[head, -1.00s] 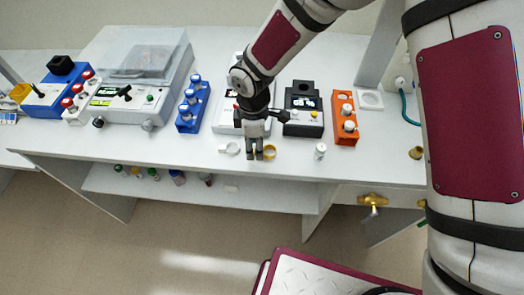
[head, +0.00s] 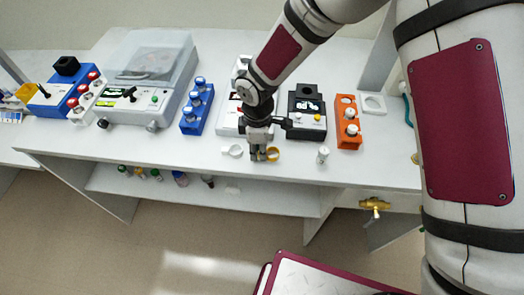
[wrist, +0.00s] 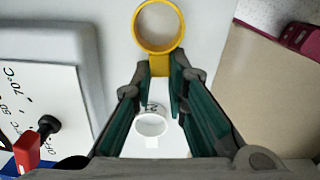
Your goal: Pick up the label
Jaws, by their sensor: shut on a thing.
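The label seems to be a yellow ring with a short flat tab (wrist: 160,27). In the head view the yellow ring (head: 273,154) shows just right of my fingertips, near the bench's front edge. My gripper (wrist: 165,78) is shut on the tab, with the ring standing out beyond the fingertips. My gripper also shows in the head view (head: 258,155), pointing down at the bench. Whether the ring touches the bench I cannot tell. A similar white ring label (wrist: 151,124) with dark print lies below, between the fingers in the wrist view; it also shows in the head view (head: 232,151), left of my gripper.
Behind are a black device (head: 306,113), an orange rack (head: 348,122), a blue rack (head: 197,110) and a lidded machine (head: 147,80). A lower shelf (head: 240,198) holds small bottles. The bench front left is clear.

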